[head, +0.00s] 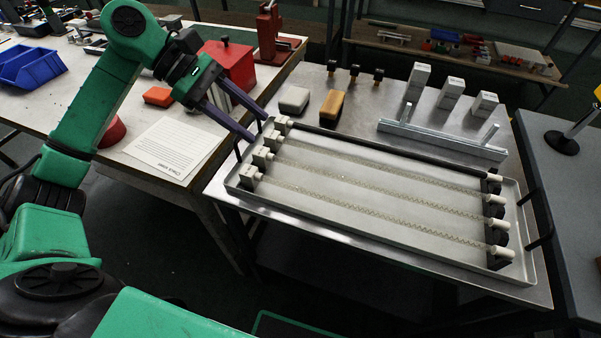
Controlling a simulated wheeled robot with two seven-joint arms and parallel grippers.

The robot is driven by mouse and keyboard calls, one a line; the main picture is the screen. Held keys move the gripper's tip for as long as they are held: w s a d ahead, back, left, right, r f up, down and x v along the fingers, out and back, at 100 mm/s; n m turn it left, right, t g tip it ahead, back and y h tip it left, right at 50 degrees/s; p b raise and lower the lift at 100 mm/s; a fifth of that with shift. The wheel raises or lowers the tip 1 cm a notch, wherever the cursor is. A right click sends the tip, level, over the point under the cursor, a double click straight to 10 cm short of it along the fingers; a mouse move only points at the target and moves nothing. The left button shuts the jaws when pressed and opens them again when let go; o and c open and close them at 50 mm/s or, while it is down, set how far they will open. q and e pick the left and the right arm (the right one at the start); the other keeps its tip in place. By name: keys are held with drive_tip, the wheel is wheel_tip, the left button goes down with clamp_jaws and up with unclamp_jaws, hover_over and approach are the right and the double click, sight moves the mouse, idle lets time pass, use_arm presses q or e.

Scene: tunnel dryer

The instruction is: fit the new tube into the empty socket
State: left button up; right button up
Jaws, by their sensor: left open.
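A shallow metal tray (370,238) lies on the steel table. Clear tubes with coiled wire inside run across it, between pale end blocks on the left (250,175) and white end caps on the right (502,252). Three tubes show clearly. At the back row, the left block (283,125) and right cap (495,178) show, but I cannot tell a tube between them. No separate loose tube can be made out. My left gripper (257,127) is open, apparently empty, above the tray's back left corner near the end blocks. My right gripper is not in view.
A metal rack (442,138) with two posts stands behind the tray. Several labelled grey boxes (450,92), a grey block (294,100) and a yellow-brown brush (332,106) stand nearby. The left bench holds a paper sheet (165,150), red box (228,62) and blue bin (30,68).

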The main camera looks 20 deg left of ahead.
sight(304, 165)
use_arm(q)
drive_tip(key=x, duration=1)
drive_tip(key=p+x, duration=0.1)
drive_tip(key=x, duration=0.5)
drive_tip(key=shift+w+a+f, duration=0.2)
drive_tip(key=shift+a+f, duration=0.2)
drive_tip(key=shift+f, duration=0.05)
clamp_jaws()
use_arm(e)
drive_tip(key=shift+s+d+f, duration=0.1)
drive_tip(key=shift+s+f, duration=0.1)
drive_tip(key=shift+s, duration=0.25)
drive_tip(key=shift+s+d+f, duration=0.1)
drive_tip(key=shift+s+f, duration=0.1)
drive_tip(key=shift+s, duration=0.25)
